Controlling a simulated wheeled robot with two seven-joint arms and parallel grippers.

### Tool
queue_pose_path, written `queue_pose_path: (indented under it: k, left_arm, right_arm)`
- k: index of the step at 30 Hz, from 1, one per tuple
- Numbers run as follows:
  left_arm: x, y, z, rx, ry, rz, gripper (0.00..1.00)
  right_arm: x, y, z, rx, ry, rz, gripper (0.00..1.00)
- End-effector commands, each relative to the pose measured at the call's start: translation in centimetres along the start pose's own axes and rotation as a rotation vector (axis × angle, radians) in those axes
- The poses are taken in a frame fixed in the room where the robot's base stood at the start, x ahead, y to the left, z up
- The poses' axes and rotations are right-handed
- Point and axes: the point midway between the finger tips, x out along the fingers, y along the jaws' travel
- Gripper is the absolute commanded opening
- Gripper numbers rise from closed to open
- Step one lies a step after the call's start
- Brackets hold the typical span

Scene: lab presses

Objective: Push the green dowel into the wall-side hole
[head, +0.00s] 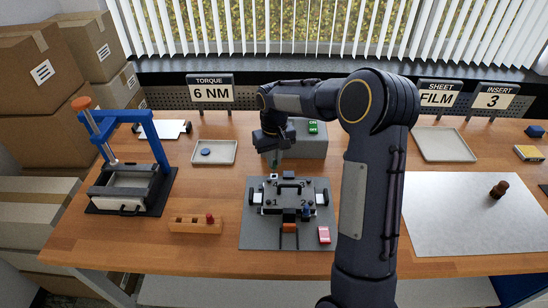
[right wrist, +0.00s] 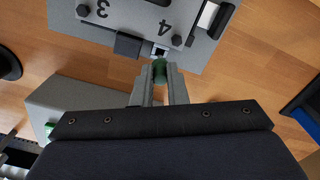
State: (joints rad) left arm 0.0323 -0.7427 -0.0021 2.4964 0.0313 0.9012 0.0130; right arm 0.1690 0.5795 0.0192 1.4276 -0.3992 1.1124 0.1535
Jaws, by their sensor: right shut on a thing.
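My right gripper (right wrist: 159,88) is shut on the green dowel (right wrist: 159,70), whose rounded end sticks out between the fingertips. In the head view my right gripper (head: 275,158) points down at the back edge of the grey fixture board (head: 258,231). A small pale block with a dark opening (right wrist: 160,49) sits at the wall-side edge of the fixture, just beyond the dowel's end. It also shows in the head view. I cannot tell whether the dowel touches it or enters the opening. The fixture's plate (right wrist: 150,18) carries numbers. My left gripper is not in view.
A grey box with green buttons (head: 308,143) stands behind the fixture, close to my right gripper. A wooden block with a red peg (head: 195,224) lies left of the fixture. A blue-framed press (head: 160,150) stands at the left. A pink block (head: 324,235) lies on the board.

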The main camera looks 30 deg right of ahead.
Motion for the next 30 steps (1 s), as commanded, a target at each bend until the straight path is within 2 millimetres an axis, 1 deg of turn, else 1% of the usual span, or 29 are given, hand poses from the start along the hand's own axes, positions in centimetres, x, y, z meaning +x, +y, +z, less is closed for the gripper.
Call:
queue_pose_path:
  k: [8,30]
  left_arm:
    - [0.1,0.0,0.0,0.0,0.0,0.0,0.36]
    - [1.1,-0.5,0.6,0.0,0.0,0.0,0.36]
  right_arm:
    - [0.1,0.0,0.0,0.0,0.0,0.0,0.0]
    - [1.9,0.0,0.0,0.0,0.0,0.0,0.0]
